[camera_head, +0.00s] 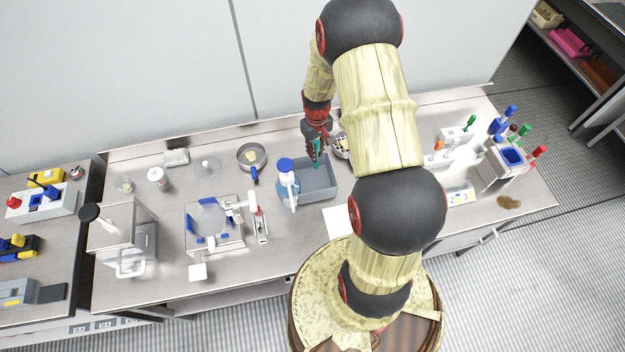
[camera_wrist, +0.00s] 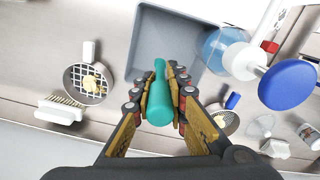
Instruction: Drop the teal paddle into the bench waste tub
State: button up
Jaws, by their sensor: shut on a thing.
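The teal paddle (camera_head: 316,150) is held between the fingers of my gripper (camera_head: 317,143). In the wrist view, the teal paddle (camera_wrist: 159,103) lies lengthwise between the two yellow-padded fingers of my gripper (camera_wrist: 160,92), its thick end towards the camera. The grey waste tub (camera_head: 322,185) is an open rectangular box on the bench. In the head view the paddle shows at the tub's back edge. In the wrist view its far end overlaps the tub (camera_wrist: 185,38). I cannot tell the paddle's height above the tub.
A blue-capped wash bottle (camera_head: 288,184) stands against the tub's left side. A wire-mesh strainer (camera_wrist: 88,82) and a brush (camera_wrist: 60,108) lie on the other side. A pan with a blue handle (camera_head: 252,156) is at the left back. Coloured-handled tools stand in racks (camera_head: 508,157) at the right.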

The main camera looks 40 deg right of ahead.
aim_at(316, 142)
jog(key=shift+f+b, duration=1.15)
jog(key=shift+f, duration=1.25)
jog(key=o, duration=0.9)
jog(key=shift+o, duration=0.2)
notch_tip(316, 142, up, 12)
